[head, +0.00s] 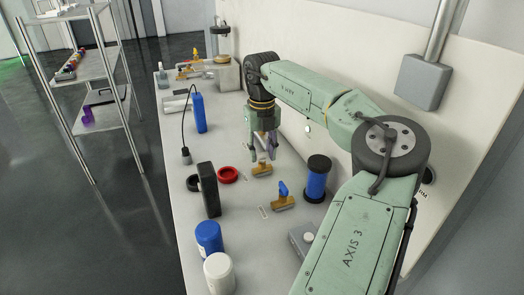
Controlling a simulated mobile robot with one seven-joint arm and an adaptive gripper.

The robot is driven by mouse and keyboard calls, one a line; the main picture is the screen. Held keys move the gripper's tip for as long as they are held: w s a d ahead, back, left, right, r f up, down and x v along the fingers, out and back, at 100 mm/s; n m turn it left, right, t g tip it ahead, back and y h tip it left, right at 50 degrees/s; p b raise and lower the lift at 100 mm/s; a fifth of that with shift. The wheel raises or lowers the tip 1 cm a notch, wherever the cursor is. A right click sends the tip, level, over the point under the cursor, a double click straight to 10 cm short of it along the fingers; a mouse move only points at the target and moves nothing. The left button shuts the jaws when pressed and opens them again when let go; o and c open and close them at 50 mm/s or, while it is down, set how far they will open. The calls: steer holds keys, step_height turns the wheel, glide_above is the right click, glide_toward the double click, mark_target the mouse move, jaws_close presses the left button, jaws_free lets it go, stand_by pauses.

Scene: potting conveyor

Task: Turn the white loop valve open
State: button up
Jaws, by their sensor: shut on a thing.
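A brass valve body (262,170) sits on the bench top, right below my gripper (262,152). My gripper points down, with its fingers at the top of this valve. It is shut on the valve's handle, which is mostly hidden between the fingers. I cannot make out the handle's loop shape or its exact angle. A second brass valve (284,203) with an upright blue handle (283,187) stands nearer, to the right.
A blue-and-black spool (316,180) stands right of the valves. A red ring (228,174), a black upright block (208,190) and a blue bottle (198,113) stand left. Blue (209,238) and white (219,273) jars stand at the near edge. A wall rises on the right.

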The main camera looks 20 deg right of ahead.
mark_target(262, 153)
steer(key=o, duration=1.2)
steer(key=shift+c, duration=0.2)
step_height(262, 153, up, 12)
steer(key=shift+s, duration=0.1)
